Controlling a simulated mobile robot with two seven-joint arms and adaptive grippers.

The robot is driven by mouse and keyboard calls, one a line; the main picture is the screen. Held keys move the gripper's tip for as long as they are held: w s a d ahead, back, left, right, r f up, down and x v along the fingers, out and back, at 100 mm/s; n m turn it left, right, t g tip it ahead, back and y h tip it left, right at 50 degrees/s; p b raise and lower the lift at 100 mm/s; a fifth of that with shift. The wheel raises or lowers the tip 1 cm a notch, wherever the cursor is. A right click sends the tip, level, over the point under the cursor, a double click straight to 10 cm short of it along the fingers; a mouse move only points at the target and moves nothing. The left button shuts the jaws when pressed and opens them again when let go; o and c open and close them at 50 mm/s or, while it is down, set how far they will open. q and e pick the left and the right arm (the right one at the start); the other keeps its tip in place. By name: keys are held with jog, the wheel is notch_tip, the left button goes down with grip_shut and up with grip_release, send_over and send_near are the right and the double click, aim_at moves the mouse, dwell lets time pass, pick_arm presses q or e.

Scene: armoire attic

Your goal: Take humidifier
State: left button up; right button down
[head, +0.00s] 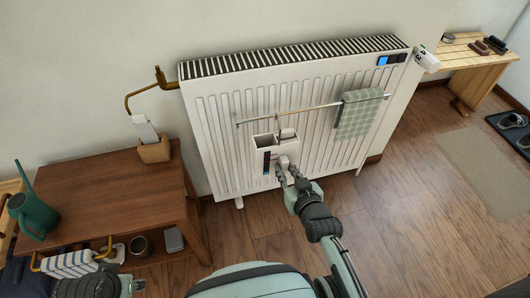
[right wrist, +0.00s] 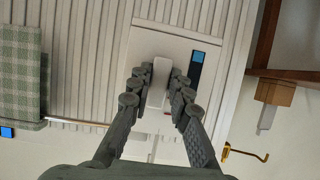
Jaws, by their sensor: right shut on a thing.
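The humidifier (head: 266,168) is a white box with an open top and a dark strip with a blue display on its front. It sits against the front of the white radiator (head: 225,125), near the metal rail. My right gripper (head: 284,166) is shut on the white block protruding from the humidifier's front. In the right wrist view, the fingers (right wrist: 158,90) close on both sides of this block, with the humidifier's panel (right wrist: 180,48) behind it. My left arm shows only partly at the bottom left of the head view, and its fingers cannot be made out.
A checked green towel (head: 358,115) hangs on the rail, right of the humidifier. A wooden bench (head: 465,55) stands far right. Wooden floor right of the radiator is open.

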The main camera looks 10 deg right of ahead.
jog(key=shift+s+r, duration=0.2)
jog(key=shift+s, duration=1.55)
